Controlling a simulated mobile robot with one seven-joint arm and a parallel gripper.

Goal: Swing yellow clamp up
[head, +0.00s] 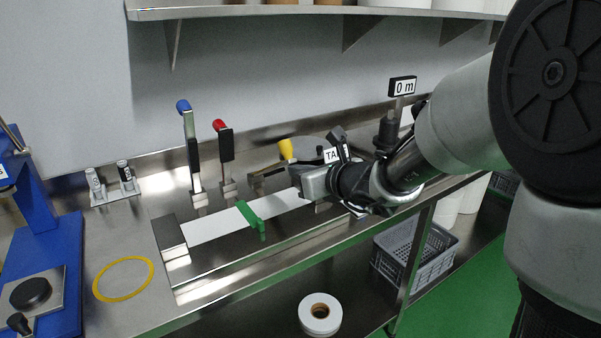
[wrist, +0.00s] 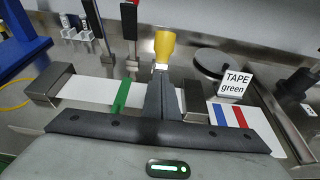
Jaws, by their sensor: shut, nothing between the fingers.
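The yellow clamp's handle (head: 286,149) shows at the back of the steel fixture in the head view, lower than the upright blue clamp (head: 188,140) and red clamp (head: 225,150). In the wrist view, the yellow clamp (wrist: 164,45) is straight ahead, just beyond the fingertips. My gripper (wrist: 160,76) is shut and empty, with its fingers together in front of the handle's lower end. Whether they touch is unclear. In the head view, my gripper (head: 303,176) is low over the right part of the fixture. Its body and fingers hide the clamp's base, so the lever's exact angle is unclear.
A white strip (head: 208,226) lies along the fixture, with a green piece (head: 251,218) across it. A "TAPE green" sign (wrist: 236,83) and a round disc stand right of the clamp. A yellow ring (head: 123,279) marks clear bench at the left. A shelf (head: 300,12) hangs above.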

